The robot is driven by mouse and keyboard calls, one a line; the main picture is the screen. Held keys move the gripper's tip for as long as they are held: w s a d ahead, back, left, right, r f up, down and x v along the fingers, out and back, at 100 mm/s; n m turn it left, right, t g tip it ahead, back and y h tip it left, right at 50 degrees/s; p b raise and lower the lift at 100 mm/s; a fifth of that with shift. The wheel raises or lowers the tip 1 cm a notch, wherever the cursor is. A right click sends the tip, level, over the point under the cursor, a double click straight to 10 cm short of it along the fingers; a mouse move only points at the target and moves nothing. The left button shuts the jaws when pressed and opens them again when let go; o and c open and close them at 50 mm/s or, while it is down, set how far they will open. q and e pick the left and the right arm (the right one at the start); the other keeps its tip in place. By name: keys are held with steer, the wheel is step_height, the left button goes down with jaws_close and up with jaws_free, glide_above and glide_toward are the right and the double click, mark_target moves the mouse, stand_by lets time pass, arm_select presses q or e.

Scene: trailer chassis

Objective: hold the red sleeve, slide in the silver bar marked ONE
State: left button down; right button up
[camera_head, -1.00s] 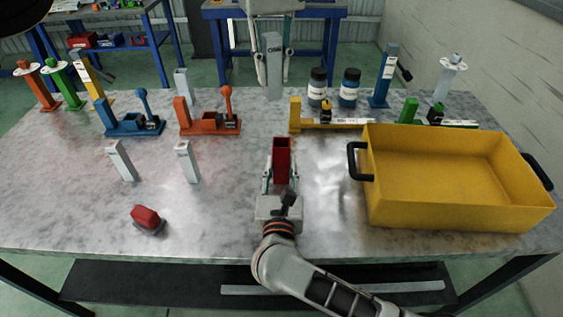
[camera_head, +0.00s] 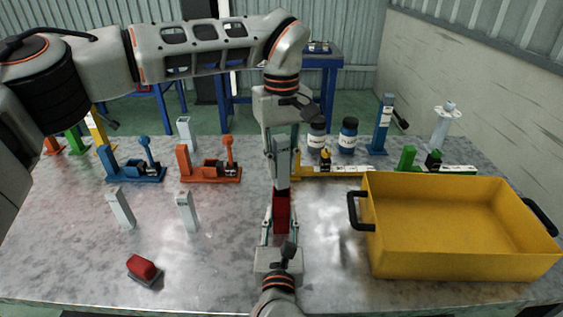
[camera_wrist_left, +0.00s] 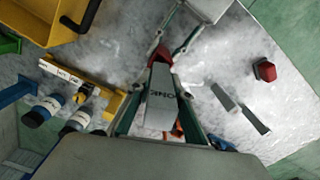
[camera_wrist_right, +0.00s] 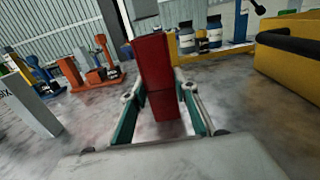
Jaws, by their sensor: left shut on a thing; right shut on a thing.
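The silver bar (camera_head: 281,172) is upright in my left gripper (camera_head: 281,182), which is shut on it. Its ONE marking shows on the bar in the left wrist view (camera_wrist_left: 161,108). The red sleeve (camera_head: 281,214) stands upright in my right gripper (camera_head: 281,222), shut on it from the front. The sleeve fills the middle of the right wrist view (camera_wrist_right: 157,80). In the head view the bar's lower end meets the sleeve's top edge, roughly in line. I cannot tell whether its tip is inside, because the sleeve's mouth is hidden.
A yellow bin (camera_head: 455,262) with black handles stands at the right. Two silver bars (camera_head: 187,212) (camera_head: 120,208) stand at the left, with a red button (camera_head: 143,269) in front. Orange (camera_head: 208,172) and blue (camera_head: 135,172) fixtures and bottles (camera_head: 348,136) stand behind.

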mark_target(282, 137)
arm_select(q)
steer(key=shift+f, duration=0.55)
steer(key=c, duration=1.8)
jaws_free()
steer(key=shift+r, duration=0.1)
step_height(282, 137, up, 13)
